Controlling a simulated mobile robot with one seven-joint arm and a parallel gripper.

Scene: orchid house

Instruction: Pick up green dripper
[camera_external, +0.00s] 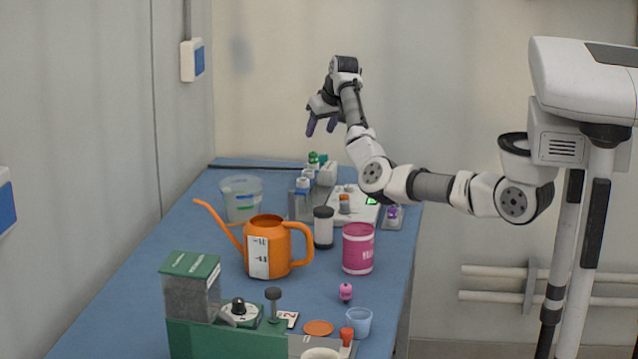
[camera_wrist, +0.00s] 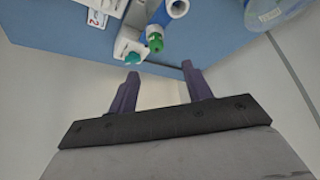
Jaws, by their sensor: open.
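A small green-topped piece, which looks like the green dripper (camera_external: 313,158), stands at the far end of the blue table. It also shows in the wrist view (camera_wrist: 155,42), above the space between my fingertips. A teal-topped piece (camera_wrist: 133,57) is beside it, to its left in the wrist view. My gripper (camera_external: 321,127) hangs above the far end of the table, its dark purple fingers pointing down. In the wrist view my gripper (camera_wrist: 160,74) is open, with nothing between the fingers. The lower part of the green piece is partly hidden by neighbouring items.
A clear tub (camera_external: 241,203) stands left of the green piece. A white scale (camera_external: 366,208) and a black-capped jar (camera_external: 323,229) are nearby. An orange watering can (camera_external: 267,246) and a pink tin (camera_external: 358,250) stand nearer the camera. Walls border the table's left and far sides.

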